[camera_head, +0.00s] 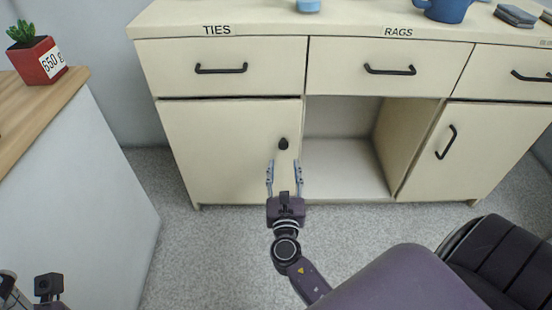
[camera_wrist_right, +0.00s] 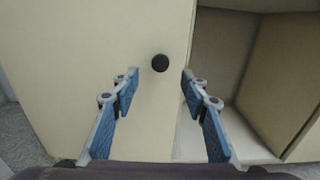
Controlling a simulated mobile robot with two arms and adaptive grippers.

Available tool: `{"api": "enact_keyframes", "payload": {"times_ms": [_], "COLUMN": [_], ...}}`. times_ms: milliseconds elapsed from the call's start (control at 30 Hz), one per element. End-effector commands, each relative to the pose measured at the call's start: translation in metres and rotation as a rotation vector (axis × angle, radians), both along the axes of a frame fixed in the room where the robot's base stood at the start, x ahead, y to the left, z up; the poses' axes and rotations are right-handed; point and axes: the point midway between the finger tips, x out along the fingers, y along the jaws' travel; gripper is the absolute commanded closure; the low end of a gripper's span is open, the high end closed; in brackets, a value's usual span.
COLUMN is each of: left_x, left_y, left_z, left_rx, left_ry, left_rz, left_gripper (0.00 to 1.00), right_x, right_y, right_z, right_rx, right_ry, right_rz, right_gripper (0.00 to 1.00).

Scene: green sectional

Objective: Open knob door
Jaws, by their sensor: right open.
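The cream cabinet door (camera_head: 227,150) with a small round black knob (camera_head: 283,143) is shut at the lower left of the cabinet. The knob sits near the door's right edge. My right gripper (camera_head: 284,168) is open and empty in front of the door, a little below the knob in the head view. In the right wrist view the knob (camera_wrist_right: 160,63) shows just beyond and between the two blue-padded fingertips (camera_wrist_right: 158,78), not touching them. Part of my left arm shows at the lower left corner of the head view; its fingers are not clearly visible.
An open cubby (camera_head: 343,165) lies right of the door, then another door with a bar handle (camera_head: 446,142). Drawers labelled TIES (camera_head: 220,68) and RAGS (camera_head: 389,70) are above. A wood-topped counter (camera_head: 35,100) stands at the left. Grey floor is clear before the cabinet.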

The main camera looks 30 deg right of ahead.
Motion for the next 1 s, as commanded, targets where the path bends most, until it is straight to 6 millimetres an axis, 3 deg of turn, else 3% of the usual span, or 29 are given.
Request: {"api": "enact_keyframes", "payload": {"times_ms": [500, 867, 1000], "left_x": [0.000, 0.000, 0.000], "left_y": [0.000, 0.000, 0.000], "left_z": [-0.012, -0.012, -0.012], "left_rx": [0.000, 0.000, 0.000], "left_ry": [-0.001, 0.001, 0.001], "left_rz": [0.000, 0.000, 0.000], "left_gripper": [0.60, 0.60, 0.60], "right_x": [0.060, 0.065, 0.065], "right_y": [-0.036, -0.040, -0.040], "right_z": [0.000, 0.001, 0.001], "right_rx": [-0.002, -0.001, 0.000], "right_ry": [-0.001, 0.001, 0.000], "right_rz": [0.000, 0.001, 0.001], "right_gripper": [0.59, 0.59, 0.72]}}
